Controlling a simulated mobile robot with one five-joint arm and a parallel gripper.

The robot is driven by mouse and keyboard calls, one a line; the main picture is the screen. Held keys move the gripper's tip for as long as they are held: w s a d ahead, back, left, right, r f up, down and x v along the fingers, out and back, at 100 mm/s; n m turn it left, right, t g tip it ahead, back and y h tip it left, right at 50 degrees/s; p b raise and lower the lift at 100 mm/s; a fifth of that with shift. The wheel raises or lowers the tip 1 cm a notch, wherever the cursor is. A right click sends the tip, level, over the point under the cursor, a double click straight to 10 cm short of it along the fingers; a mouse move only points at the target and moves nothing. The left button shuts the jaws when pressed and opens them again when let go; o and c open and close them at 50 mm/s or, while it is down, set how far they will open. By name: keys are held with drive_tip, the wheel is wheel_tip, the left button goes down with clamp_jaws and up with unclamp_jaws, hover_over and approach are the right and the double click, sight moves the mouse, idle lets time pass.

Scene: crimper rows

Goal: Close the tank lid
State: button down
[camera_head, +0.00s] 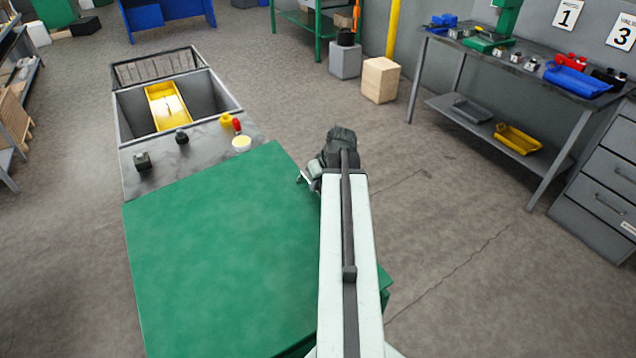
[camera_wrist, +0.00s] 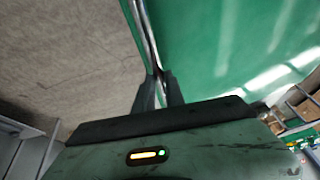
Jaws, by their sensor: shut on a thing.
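A large green panel (camera_head: 220,250), which looks like the tank lid, covers the near part of a long grey tank unit. It also fills the right of the wrist view (camera_wrist: 220,50). In the wrist view my gripper (camera_wrist: 158,78) has its two dark fingers close together on a thin silvery bar (camera_wrist: 146,35) along the green panel's edge. In the head view my gripper (camera_head: 306,177) is at the panel's far right corner, with its grip partly hidden by my arm.
Behind the panel is an open grey basin (camera_head: 205,95) with a yellow tray (camera_head: 166,105) and a mesh frame (camera_head: 156,65). A red and yellow knob group (camera_head: 230,121) sits on the deck. A workbench (camera_head: 500,60) stands at the right; floor between is clear.

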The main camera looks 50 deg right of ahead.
drive_tip(key=f+b, duration=0.4)
drive_tip(key=d+f+b, duration=0.1)
drive_tip(key=f+b, duration=0.1)
drive_tip(key=f, duration=0.1)
drive_tip(key=shift+s, duration=0.3)
drive_tip(key=shift+d+r, duration=0.1)
drive_tip(key=c, duration=1.5)
unclamp_jaws()
drive_tip(key=shift+o, duration=0.5)
drive_tip(key=shift+d, duration=0.15)
